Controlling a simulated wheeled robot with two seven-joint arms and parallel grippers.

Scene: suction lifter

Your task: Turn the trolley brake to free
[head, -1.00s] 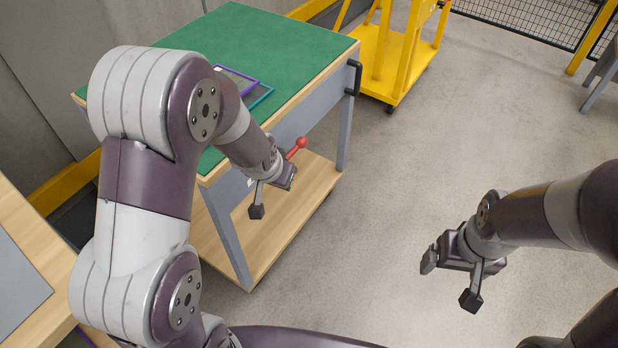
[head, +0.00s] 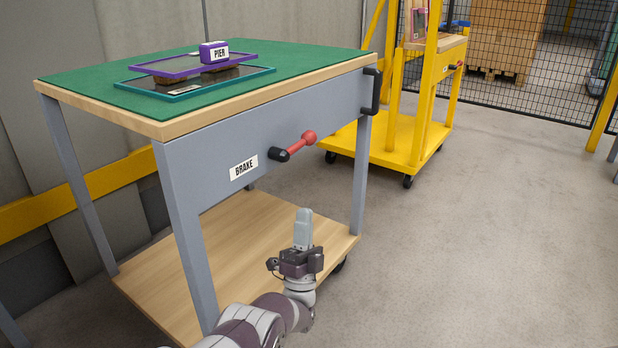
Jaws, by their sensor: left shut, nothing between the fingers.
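The trolley (head: 140,122) has a green top and a grey side panel. Its brake lever is on that panel, with a black hub (head: 279,155) and a red arm ending in a red knob (head: 309,137). The lever points right and slightly up in the picture. A white BRAKE label (head: 243,167) is left of the hub. My left gripper (head: 303,214) is shut and empty, fingers pointing up, below the lever and apart from it in the picture. My right gripper is out of view.
A purple frame (head: 240,58) and a teal frame (head: 190,93) lie on the green top, with a purple PIER block (head: 214,52). A black handle (head: 372,91) sticks out at the trolley's right end. A yellow cart (head: 385,150) stands behind. The floor at right is clear.

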